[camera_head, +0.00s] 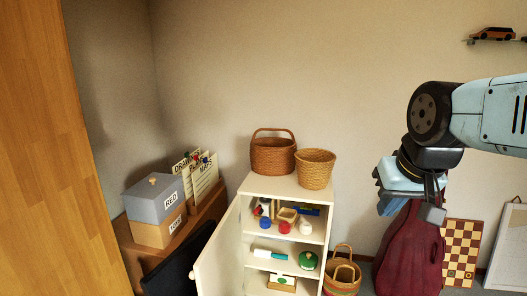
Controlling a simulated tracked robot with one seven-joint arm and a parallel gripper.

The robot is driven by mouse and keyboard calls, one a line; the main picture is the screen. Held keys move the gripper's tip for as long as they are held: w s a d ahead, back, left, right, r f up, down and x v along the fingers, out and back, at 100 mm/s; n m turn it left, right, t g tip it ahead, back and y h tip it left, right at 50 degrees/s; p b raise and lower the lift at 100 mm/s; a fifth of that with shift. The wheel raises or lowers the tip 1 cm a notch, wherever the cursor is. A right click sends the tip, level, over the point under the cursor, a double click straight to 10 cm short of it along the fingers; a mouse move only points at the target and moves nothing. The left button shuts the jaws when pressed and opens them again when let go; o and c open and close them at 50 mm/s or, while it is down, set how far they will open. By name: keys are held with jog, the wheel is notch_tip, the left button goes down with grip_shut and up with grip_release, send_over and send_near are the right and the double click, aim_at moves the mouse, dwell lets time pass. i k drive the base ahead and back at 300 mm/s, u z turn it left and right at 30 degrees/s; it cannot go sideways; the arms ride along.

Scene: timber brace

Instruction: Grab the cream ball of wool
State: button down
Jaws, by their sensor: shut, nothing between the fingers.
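No ball of wool can be made out for certain. A small whitish round item (305,228) sits at the right of the cabinet's upper shelf, too small to tell what it is. The open-fronted white cabinet (322,196) stands at the lower centre. The insides of the two baskets on its top are hidden from this angle. My gripper (411,208) hangs at the right, pointing down, shut and empty. It is well to the right of the cabinet, in front of a dark red case in the picture.
A brown handled basket (273,157) and a tan basket (316,170) stand on the cabinet. Its door (218,250) is swung open to the left. Boxes (157,205) stand further left. A dark red case (411,250), checkered board (462,250) and striped basket (342,275) are at right.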

aim_at(305, 228)
jog(key=z, duration=0.1)
jog(key=k, duration=0.5)
jog(key=z, duration=1.2)
jog(key=i, duration=2.55)
jog(key=u, duration=2.25)
